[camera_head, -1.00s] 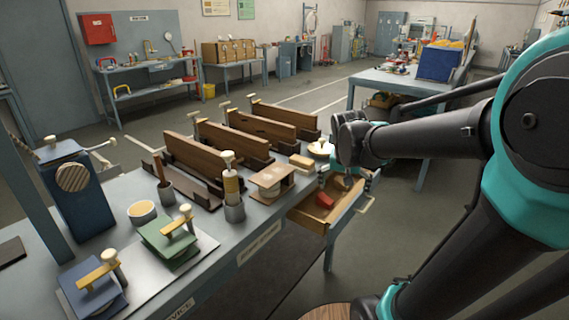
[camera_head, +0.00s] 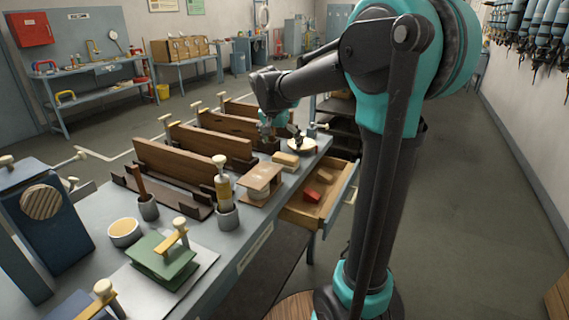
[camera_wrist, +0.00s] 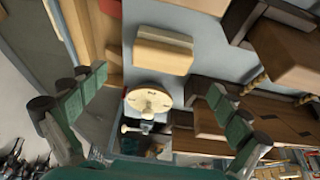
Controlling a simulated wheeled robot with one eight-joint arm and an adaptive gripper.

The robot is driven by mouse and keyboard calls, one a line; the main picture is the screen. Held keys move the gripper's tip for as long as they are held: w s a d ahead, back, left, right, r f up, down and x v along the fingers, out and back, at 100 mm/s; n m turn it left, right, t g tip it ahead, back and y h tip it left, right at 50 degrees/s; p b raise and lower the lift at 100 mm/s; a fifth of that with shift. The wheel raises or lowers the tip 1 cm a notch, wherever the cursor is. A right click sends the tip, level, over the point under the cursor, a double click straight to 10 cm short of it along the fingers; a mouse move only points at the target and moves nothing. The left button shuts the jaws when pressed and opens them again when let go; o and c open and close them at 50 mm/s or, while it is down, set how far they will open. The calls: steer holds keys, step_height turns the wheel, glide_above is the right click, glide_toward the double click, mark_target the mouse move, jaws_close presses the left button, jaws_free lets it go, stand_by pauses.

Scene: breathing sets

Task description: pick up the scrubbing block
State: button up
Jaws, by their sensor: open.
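A pale tan block with a darker lower layer, which looks like the scrubbing block (camera_head: 286,159), lies on the bench between the wooden stand and a round cream disc (camera_head: 302,146). In the wrist view the block (camera_wrist: 163,52) shows whole, at upper middle, beyond the disc (camera_wrist: 149,99). My gripper (camera_head: 282,134) is above the far end of the bench, behind the block and apart from it. In the wrist view my gripper's (camera_wrist: 155,88) green-padded fingers are spread wide, with nothing held between them.
An open drawer (camera_head: 324,208) with a red block (camera_head: 312,195) and a tan piece juts from the bench front. Tall dark-wood fixtures (camera_head: 212,145) stand left of the block. A wooden stand (camera_head: 262,178) is on its near side.

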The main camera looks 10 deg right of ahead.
mark_target(285, 156)
steer(key=x, duration=0.3)
steer(key=shift+f, duration=0.1)
steer(key=shift+x, duration=2.7)
steer(key=shift+w, duration=0.2)
steer(key=shift+a, duration=0.1)
steer(key=c, duration=1.3)
step_height(285, 156, up, 20)
steer(key=shift+r, duration=0.15)
